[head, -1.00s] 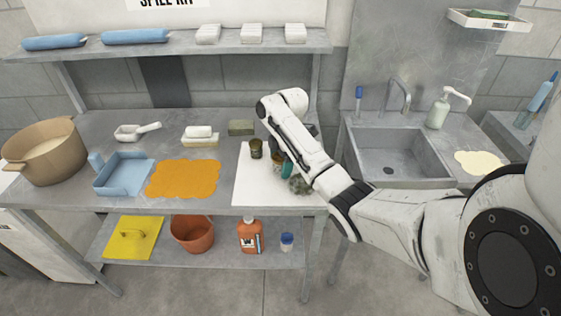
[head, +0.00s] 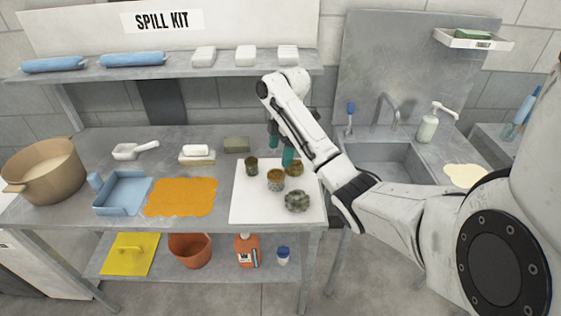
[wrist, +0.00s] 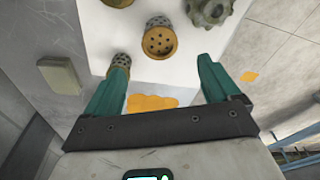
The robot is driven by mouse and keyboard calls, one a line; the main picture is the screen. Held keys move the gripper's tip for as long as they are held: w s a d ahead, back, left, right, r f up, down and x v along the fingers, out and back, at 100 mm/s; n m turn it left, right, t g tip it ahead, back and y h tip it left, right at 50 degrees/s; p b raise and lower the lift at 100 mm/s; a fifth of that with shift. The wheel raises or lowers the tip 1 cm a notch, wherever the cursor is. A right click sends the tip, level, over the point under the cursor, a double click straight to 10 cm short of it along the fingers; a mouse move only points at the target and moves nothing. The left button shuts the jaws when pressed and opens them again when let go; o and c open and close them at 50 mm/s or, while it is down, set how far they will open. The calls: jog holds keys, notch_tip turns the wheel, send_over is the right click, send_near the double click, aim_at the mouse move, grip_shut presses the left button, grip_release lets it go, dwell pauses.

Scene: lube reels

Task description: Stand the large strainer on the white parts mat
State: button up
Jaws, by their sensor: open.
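The white parts mat (head: 244,205) carries three perforated strainers and a knobby wheel. A smaller dark strainer (head: 251,166) stands at the mat's left, also in the wrist view (wrist: 122,62). A brown strainer (head: 294,168) sits at the back right, partly behind my finger; its lower part shows in the wrist view (wrist: 118,2). My gripper (head: 281,147) has its teal fingers open and empty above the mat's back. The wrist view shows both fingers (wrist: 163,66) apart, nothing between them held.
The knobby wheel (head: 297,201) lies at the mat's front right. A sink (head: 385,165) is to the right. The mat's front left is bare.

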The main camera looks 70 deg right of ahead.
jog(key=shift+m+t+y, duration=0.4)
jog(key=shift+m, duration=0.5)
jog(key=w+a+f, duration=0.2)
jog(key=a, duration=0.3)
jog(key=w+a+f, duration=0.2)
jog(key=a, duration=0.4)
jog(key=w+a+f, duration=0.1)
jog(key=a+f, duration=0.2)
jog(key=a, duration=0.3)
jog(key=shift+w, duration=0.4)
jog(key=s+a+f+m, duration=0.3)
jog(key=s+a+f, duration=0.15)
jog(key=a, duration=0.55)
jog(key=s+a+f+m, duration=0.25)
jog(key=s+a, duration=0.35)
jog(key=a, duration=0.3)
jog(key=s+m+h, duration=0.2)
jog(key=s, duration=0.9)
jog(key=shift+s+a+r+g, duration=0.15)
jog(key=shift+s+r+g, duration=0.15)
jog(key=shift+g, duration=0.1)
jog(key=shift+m, duration=0.25)
